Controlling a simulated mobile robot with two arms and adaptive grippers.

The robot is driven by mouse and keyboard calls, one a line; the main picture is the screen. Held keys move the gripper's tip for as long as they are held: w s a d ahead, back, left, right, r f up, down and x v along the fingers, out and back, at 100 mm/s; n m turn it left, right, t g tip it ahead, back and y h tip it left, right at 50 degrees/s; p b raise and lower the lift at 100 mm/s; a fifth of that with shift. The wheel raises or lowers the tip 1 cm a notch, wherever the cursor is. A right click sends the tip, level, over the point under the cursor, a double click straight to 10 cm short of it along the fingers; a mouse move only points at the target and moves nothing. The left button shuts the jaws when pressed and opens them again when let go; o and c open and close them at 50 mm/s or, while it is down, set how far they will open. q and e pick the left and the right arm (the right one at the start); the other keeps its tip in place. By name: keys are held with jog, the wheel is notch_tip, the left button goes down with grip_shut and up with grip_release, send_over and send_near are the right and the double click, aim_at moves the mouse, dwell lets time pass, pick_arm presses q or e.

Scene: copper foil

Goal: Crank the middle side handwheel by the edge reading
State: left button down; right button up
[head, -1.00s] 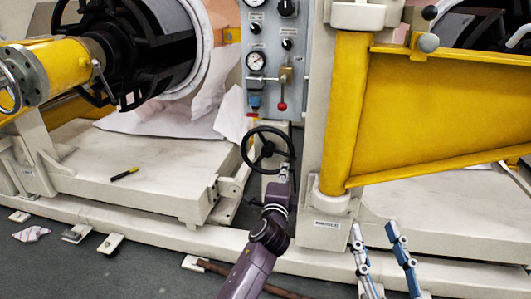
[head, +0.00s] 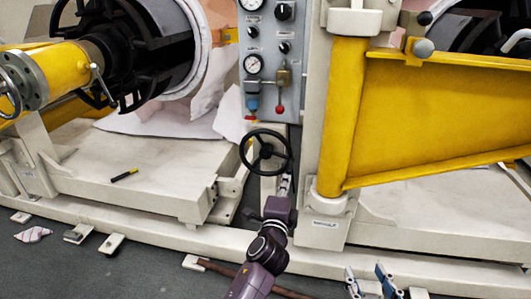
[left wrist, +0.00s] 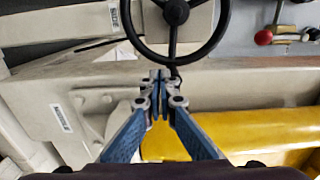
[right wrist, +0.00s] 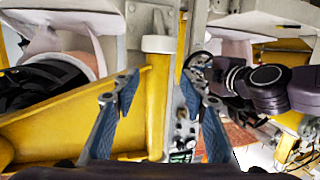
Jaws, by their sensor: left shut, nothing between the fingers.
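The black handwheel (head: 289,143) with spokes stands at the centre, below the grey control panel, on a pale stand. In the left wrist view the handwheel (left wrist: 224,28) is at the top. My left gripper (head: 287,180) is just below the wheel's lower right rim. In its wrist view the left gripper (left wrist: 158,82) is shut and empty, its tips below the rim; contact cannot be told. My right gripper (head: 367,272) is low at the bottom edge, away from the wheel. In its wrist view the right gripper (right wrist: 158,82) is open and empty. No edge readout can be made out.
The control panel (head: 268,95) carries gauges (head: 253,64), knobs and a red-tipped lever (head: 280,109). A yellow arm (head: 440,115) and post stand right of the wheel. A pale base (head: 150,185) with a marker (head: 124,175) lies left. A brown bar (head: 225,270) lies on the floor.

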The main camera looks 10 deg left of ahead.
pick_arm(q)
jog(key=s+p, duration=0.1)
jog(key=s, duration=0.4)
jog(key=shift+a+p, duration=0.1)
jog(key=shift+p, duration=0.3)
pick_arm(e)
jog(key=s+d+f+g+h, duration=0.1)
jog(key=s+d+f+g, duration=0.1)
jog(key=s+f+g, duration=0.3)
notch_tip(320, 180, down, 4)
jog(key=shift+d+f+h, duration=0.1)
jog(key=shift+d+h, duration=0.2)
pick_arm(q)
jog(key=shift+a, duration=0.1)
pick_arm(e)
jog(key=shift+s, duration=0.1)
